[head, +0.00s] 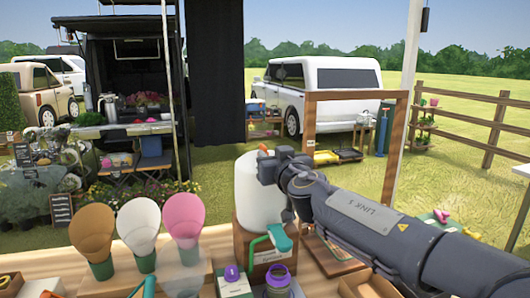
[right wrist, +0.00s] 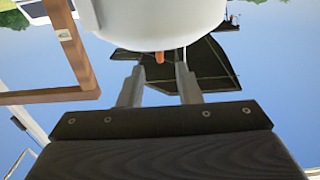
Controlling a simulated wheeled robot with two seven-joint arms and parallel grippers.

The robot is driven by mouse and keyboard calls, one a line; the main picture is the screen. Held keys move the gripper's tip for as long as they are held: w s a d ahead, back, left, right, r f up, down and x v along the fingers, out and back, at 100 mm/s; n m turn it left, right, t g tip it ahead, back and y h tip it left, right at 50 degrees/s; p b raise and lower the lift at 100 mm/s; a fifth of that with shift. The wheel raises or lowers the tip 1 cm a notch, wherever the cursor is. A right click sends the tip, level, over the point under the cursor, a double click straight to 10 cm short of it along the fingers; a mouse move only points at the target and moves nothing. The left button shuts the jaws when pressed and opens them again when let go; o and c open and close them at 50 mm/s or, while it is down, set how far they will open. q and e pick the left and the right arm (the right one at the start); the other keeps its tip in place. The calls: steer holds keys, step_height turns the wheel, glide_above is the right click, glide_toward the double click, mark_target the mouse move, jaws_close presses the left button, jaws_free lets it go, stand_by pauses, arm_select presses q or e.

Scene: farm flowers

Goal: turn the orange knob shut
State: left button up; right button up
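The orange knob (head: 263,148) shows as a small orange tip at the top of a white rounded tank (head: 250,190). In the right wrist view the knob (right wrist: 160,57) sticks out past the white tank's edge (right wrist: 155,20). My right gripper (head: 266,165) is at the tank's upper part, and its arm hides part of the tank. In the right wrist view the two fingers of this gripper (right wrist: 160,75) stand apart, with the knob between or just beyond their tips. No contact with the knob is visible. My left gripper is not in view.
The tank stands on a wooden box (head: 244,243) with a teal tap (head: 281,237). Three cones (head: 139,225) stand to its left, and purple-topped containers (head: 278,275) in front. A wooden frame (head: 356,95) rises behind my right arm.

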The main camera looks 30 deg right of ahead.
mark_target(266, 150)
steer(key=p+x, duration=0.1)
steer(key=x, duration=0.3)
steer(key=shift+w+p, duration=0.2)
steer(key=shift+p, duration=0.15)
steer(key=shift+w+d, duration=0.15)
steer(key=shift+w, duration=0.5)
jaws_close()
